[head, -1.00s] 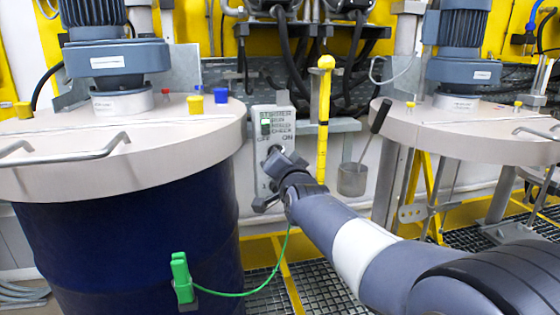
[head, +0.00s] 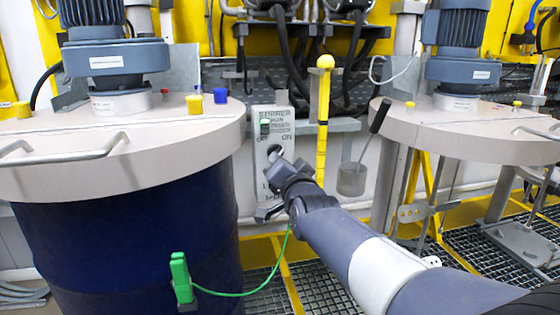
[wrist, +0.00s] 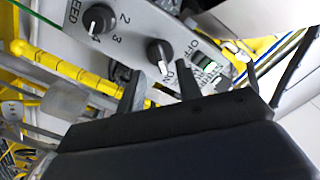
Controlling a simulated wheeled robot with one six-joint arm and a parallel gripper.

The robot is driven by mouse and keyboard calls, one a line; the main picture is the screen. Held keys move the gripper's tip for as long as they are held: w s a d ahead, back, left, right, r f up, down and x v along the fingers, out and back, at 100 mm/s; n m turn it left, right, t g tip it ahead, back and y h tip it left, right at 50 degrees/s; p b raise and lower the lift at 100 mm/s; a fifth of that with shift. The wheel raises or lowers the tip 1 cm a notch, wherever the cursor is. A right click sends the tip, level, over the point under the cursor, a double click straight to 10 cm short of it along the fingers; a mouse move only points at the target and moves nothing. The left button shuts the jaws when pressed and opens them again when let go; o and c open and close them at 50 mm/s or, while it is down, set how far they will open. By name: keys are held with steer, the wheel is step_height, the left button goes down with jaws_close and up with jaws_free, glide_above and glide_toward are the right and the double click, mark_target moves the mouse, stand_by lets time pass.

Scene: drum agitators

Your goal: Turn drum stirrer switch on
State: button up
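The drum stirrer panel (head: 271,122) is a grey box between the two drums, with OFF and ON lettering. Its switch is a round black knob, seen in the head view (head: 274,151) and large in the wrist view (wrist: 160,52). The knob's white mark lies on the side near the ON lettering. A small green indicator (wrist: 207,67) shows on the panel. My gripper (wrist: 161,86) is open and empty, its two dark fingers apart on either side of the line to the switch, a little short of it. The head view shows my gripper (head: 268,188) just below and in front of the switch.
A second knob marked SPEED (wrist: 99,18) is beside the switch. A blue drum (head: 120,245) with a pale lid stands left. A yellow pole (head: 323,120) and a metal cup (head: 352,180) are right of the panel. A green clamp (head: 181,278) with a green cable hangs on the drum.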

steer(key=s+d, duration=0.1)
steer(key=s, duration=0.5)
steer(key=shift+s+d, duration=0.15)
steer(key=shift+s, duration=0.2)
steer(key=w+a, duration=0.2)
steer(key=w, duration=0.8)
steer(key=shift+w, duration=0.3)
